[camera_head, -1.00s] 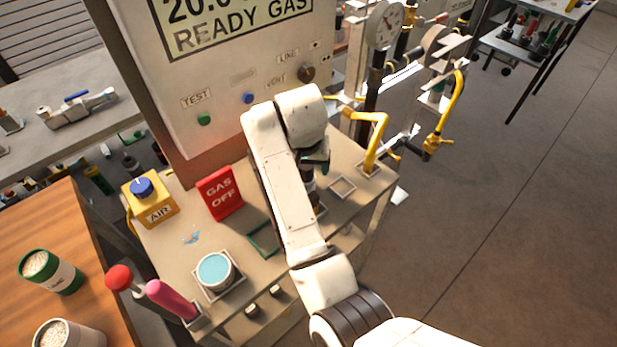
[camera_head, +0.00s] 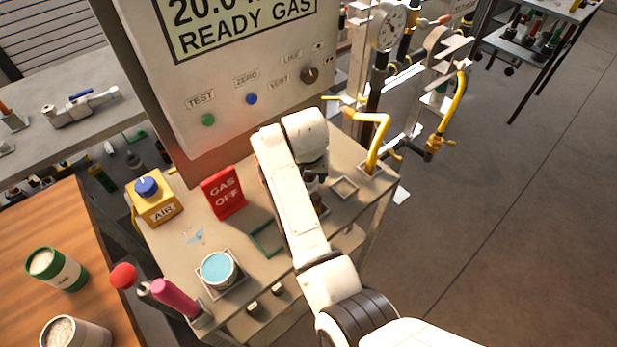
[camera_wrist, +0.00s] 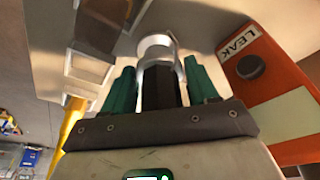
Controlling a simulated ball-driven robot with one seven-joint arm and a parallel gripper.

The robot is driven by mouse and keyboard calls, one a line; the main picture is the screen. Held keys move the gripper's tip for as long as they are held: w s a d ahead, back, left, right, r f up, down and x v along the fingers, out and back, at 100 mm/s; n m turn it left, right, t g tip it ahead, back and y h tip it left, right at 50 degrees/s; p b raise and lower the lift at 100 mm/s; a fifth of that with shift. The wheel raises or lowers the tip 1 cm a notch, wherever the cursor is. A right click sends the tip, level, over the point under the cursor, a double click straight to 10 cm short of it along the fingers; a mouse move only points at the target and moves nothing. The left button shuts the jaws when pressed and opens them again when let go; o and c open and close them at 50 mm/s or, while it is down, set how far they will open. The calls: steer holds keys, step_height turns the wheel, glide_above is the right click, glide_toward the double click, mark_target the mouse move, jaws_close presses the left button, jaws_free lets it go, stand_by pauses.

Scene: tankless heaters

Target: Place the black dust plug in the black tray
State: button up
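My gripper (camera_wrist: 160,82) shows in the wrist view with a green finger on each side of a black upright piece (camera_wrist: 158,90) with a silver, round top. I cannot tell whether the fingers touch this piece, or whether it is the dust plug. In the head view my gripper (camera_head: 314,168) is low over the bench top, mostly hidden behind my arm, with something dark just below it. No tray shows clearly as black. A small pale square tray (camera_head: 344,199) lies just right of my gripper, and a green square frame (camera_head: 256,242) lies left of my arm.
A red GAS OFF sign (camera_head: 222,193), a yellow AIR box (camera_head: 155,203) and a blue-topped cup (camera_head: 218,270) stand on the bench left of my arm. The display cabinet (camera_head: 230,110) rises behind. A yellow pipe (camera_head: 372,145) stands right. A red LEAK panel (camera_wrist: 275,85) is close in the wrist view.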

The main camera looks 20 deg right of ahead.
steer(key=shift+r, duration=0.1)
steer(key=c, duration=0.9)
